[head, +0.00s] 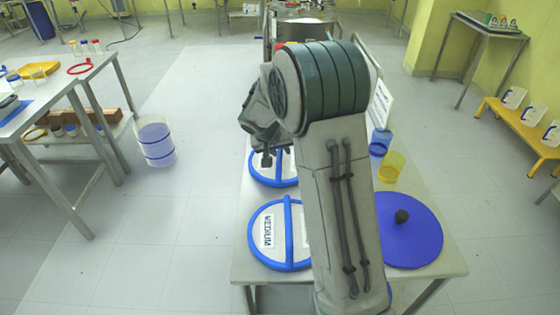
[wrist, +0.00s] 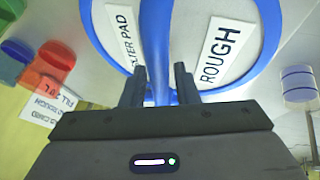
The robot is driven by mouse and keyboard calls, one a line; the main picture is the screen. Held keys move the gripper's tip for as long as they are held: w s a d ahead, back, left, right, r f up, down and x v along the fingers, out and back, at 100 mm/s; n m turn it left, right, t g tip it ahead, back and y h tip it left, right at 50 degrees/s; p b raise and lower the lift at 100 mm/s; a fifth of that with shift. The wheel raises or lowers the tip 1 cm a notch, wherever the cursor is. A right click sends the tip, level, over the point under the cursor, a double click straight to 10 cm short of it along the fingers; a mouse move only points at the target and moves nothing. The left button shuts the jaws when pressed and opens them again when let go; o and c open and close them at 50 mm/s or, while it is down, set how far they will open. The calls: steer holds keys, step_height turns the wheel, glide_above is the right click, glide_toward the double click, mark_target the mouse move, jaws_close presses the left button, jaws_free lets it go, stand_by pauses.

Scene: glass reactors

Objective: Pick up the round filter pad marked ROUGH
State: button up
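The round white filter pad marked ROUGH (wrist: 222,52) has a blue rim and a blue bar across its middle. In the head view it is the farther pad (head: 261,174) on the table, partly hidden by my arm. My gripper (wrist: 159,88) is above it, with its fingers apart and the blue bar (wrist: 156,45) between them. Gaps show on both sides of the bar. In the head view my gripper (head: 266,160) is over the pad, small and dark. A similar pad marked MEDIUM (head: 268,232) lies nearer on the same table.
A blue disc with a black knob (head: 412,236), a yellow cup (head: 391,167) and a blue cup (head: 380,142) are right of my arm on the table. A blue-banded container (head: 156,145) stands on the floor at left. Red (wrist: 54,60) and green (wrist: 12,61) objects show in the wrist view.

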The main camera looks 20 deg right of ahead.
jaws_close()
